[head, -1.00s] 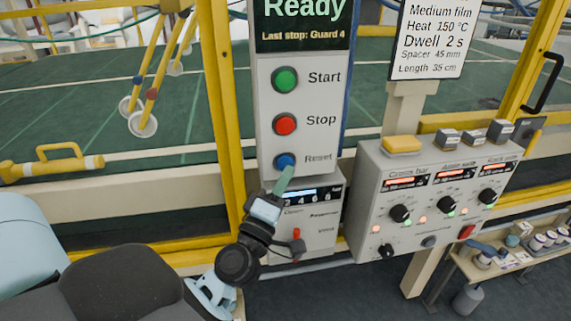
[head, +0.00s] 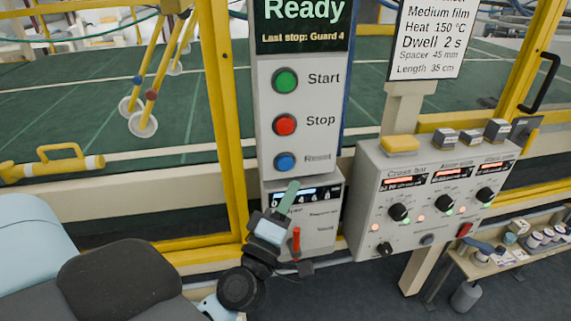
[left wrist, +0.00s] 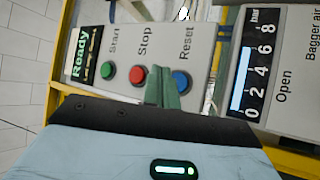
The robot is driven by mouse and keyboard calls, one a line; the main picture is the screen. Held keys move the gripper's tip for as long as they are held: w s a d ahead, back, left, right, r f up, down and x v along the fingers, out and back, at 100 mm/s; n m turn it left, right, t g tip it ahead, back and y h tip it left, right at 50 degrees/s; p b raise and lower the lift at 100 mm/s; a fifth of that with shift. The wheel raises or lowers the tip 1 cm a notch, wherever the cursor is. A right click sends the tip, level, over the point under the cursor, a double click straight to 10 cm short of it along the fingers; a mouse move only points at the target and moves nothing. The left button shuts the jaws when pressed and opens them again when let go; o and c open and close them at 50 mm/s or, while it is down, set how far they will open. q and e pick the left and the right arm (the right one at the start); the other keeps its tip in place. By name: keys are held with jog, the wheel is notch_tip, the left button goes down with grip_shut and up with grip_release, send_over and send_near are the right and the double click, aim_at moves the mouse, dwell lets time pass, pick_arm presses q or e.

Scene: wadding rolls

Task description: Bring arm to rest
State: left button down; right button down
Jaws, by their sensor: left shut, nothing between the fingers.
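My left gripper (head: 292,185) is in front of the lower end of the control column, below the blue Reset button (head: 285,162). Its green fingers are shut with nothing between them. In the left wrist view the shut fingers (left wrist: 163,93) point toward the panel, and the Reset button (left wrist: 181,81) shows just beside their tips. In the head view the fingertips are below the button and apart from it in the picture. My right gripper is in neither view.
The panel also has a green Start button (head: 285,80) and a red Stop button (head: 285,124); its screen reads Ready. A gauge box (head: 325,225) with a red lever (head: 296,240) sits behind the gripper.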

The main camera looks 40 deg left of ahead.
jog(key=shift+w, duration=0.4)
